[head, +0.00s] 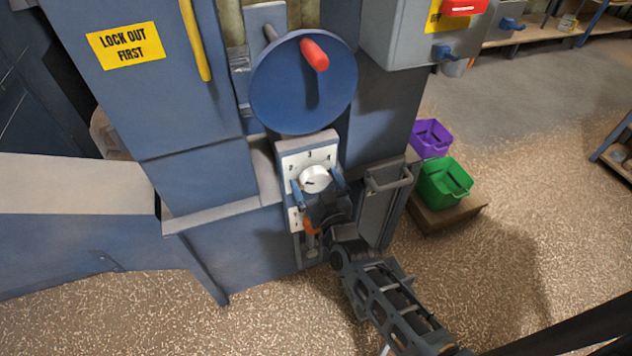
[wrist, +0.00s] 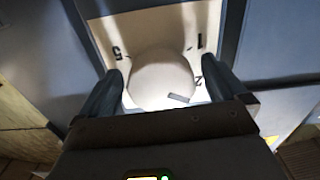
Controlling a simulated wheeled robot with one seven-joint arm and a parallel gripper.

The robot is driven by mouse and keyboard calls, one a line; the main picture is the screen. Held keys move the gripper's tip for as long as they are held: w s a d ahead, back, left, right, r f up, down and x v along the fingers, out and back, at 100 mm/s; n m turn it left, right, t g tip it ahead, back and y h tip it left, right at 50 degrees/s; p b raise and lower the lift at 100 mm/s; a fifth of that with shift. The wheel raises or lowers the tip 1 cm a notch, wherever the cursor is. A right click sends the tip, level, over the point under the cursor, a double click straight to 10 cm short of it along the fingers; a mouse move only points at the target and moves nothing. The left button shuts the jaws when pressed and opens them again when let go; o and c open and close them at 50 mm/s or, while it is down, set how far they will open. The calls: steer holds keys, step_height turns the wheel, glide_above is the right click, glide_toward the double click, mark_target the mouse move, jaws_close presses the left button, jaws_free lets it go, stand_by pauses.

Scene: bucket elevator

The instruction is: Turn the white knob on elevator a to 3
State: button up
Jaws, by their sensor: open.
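The round white knob (head: 314,179) sits on a white dial plate (head: 322,155) low on the front of the blue elevator housing. The 5 and 1 also show there; the rest of the scale is hidden behind my gripper. My gripper (head: 317,185) is open, with one finger on each side of the knob. I cannot tell whether the fingers touch it.
A blue wheel (head: 304,82) with a red handle (head: 314,55) stands just above the dial. A purple bucket (head: 430,139) and a green bucket (head: 444,182) stand farther right. The floor in front is clear.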

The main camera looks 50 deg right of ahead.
steer(key=shift+c, duration=0.5)
steer(key=c, duration=0.9)
steer(key=shift+m, duration=0.3)
steer(key=m+b, duration=0.1)
steer(key=m, duration=0.4)
steer(key=shift+w+a, duration=0.1)
steer(key=shift+a, duration=0.05)
steer(key=m+b, duration=0.1)
steer(key=m, duration=0.4)
steer(key=shift+r+m, duration=0.1)
steer(key=shift+m, duration=0.3)
steer(key=o, duration=1)
